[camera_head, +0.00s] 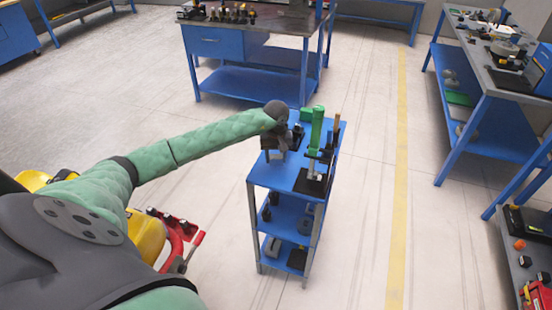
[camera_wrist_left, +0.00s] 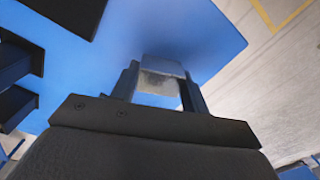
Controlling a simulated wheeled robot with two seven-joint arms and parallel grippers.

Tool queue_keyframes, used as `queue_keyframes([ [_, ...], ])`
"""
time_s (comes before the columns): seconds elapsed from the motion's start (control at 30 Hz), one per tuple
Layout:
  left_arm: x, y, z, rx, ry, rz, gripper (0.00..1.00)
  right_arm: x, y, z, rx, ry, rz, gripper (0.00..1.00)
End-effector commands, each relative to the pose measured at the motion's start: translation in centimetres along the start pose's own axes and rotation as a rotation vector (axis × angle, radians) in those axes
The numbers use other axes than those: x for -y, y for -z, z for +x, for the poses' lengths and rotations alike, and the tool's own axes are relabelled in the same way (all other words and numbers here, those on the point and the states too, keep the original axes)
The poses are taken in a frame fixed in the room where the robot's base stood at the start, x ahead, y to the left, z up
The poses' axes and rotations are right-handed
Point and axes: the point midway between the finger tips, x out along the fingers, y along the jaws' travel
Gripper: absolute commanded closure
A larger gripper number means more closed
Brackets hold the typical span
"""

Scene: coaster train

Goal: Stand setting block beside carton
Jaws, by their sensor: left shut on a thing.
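My left gripper (camera_head: 281,148) is over the blue top of a small cart (camera_head: 278,177), at its far left part. In the left wrist view the fingers (camera_wrist_left: 161,90) are shut on a small grey, metallic-looking block (camera_wrist_left: 162,70), which I take as the setting block. Its faces pick up blue from the surface beyond. I cannot tell whether it touches the cart top. I cannot make out the carton for sure. My right gripper is not in view.
A green upright device (camera_head: 317,125) stands on the cart's right side, with a black plate (camera_head: 311,182) in front. Small dark objects sit on the lower shelves. Blue workbenches (camera_head: 262,80) stand behind and at right. The cart top's front left is clear.

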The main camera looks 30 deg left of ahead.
Motion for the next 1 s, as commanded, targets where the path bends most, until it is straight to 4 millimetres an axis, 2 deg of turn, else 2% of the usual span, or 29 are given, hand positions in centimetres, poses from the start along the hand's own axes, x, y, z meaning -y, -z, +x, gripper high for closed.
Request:
queue_keyframes([
  [0.2,0.0,0.0,1.5,0.001,0.000,0.000,0.92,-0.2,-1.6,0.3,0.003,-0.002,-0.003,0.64],
  [0.7,0.0,0.0,1.9,-0.001,0.000,0.000,0.92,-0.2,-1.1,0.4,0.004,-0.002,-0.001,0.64],
  [0.73,0.0,0.0,1.9,0.000,0.000,0.000,0.49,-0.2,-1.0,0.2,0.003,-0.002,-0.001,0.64],
  [0.8,0.0,0.0,1.9,0.000,0.001,0.000,0.35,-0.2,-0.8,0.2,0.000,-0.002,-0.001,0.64],
  [1.0,0.0,0.0,1.9,0.000,0.001,0.000,0.33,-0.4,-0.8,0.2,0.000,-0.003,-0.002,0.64],
])
